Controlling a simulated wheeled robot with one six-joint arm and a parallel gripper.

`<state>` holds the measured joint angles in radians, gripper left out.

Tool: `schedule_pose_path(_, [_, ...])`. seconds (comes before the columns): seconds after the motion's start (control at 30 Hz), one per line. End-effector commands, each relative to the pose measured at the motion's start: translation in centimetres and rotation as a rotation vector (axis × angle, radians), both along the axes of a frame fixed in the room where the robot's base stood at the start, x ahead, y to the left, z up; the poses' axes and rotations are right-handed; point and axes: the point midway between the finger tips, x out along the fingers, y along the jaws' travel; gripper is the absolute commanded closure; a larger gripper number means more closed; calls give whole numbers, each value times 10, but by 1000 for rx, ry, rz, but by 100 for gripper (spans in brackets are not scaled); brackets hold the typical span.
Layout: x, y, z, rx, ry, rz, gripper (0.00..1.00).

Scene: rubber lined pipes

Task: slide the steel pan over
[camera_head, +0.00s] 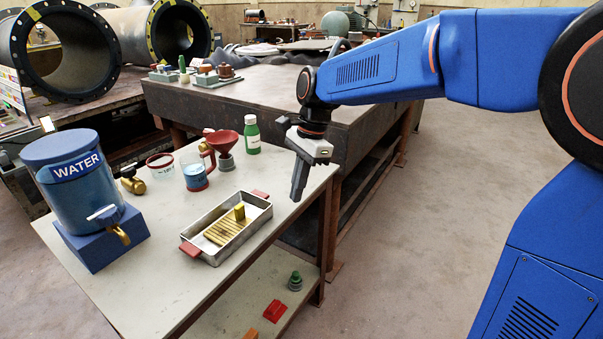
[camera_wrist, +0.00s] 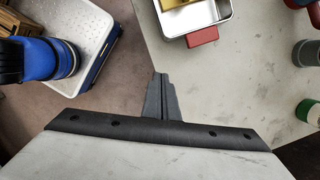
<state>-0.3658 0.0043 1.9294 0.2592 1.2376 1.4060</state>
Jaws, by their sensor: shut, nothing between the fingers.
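The steel pan (camera_head: 246,236) is a shallow rectangular tray on the pale table, with a red handle at each end. It holds a ribbed yellow piece (camera_head: 222,230) and a small upright yellow block (camera_head: 239,212). My gripper (camera_head: 297,198) points down to the right of the pan, near the table's right edge, apart from the pan. Its fingers are shut and empty. In the wrist view the shut fingertips (camera_wrist: 157,78) show near the table edge, and part of the pan (camera_wrist: 222,12) with one red handle (camera_wrist: 203,37) is at the top. The rest of the pan is cut off there.
A blue WATER container (camera_head: 80,185) stands on the table's left. A blue-filled jug (camera_head: 195,175), a red funnel (camera_head: 222,142) and a green bottle (camera_head: 252,136) stand behind the pan. The tabletop in front is clear. A lower shelf holds small items. A heavy dark table (camera_head: 300,85) stands behind.

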Motion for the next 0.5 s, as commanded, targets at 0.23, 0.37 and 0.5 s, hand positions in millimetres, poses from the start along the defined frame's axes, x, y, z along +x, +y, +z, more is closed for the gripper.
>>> schedule_pose_path(0.23, [-12,24,-12,0,-1,3,100])
schedule_pose_path(0.37, [-16,33,-12,0,0,2,100])
schedule_pose_path(0.5, [-18,38,-11,1,-1,1,100])
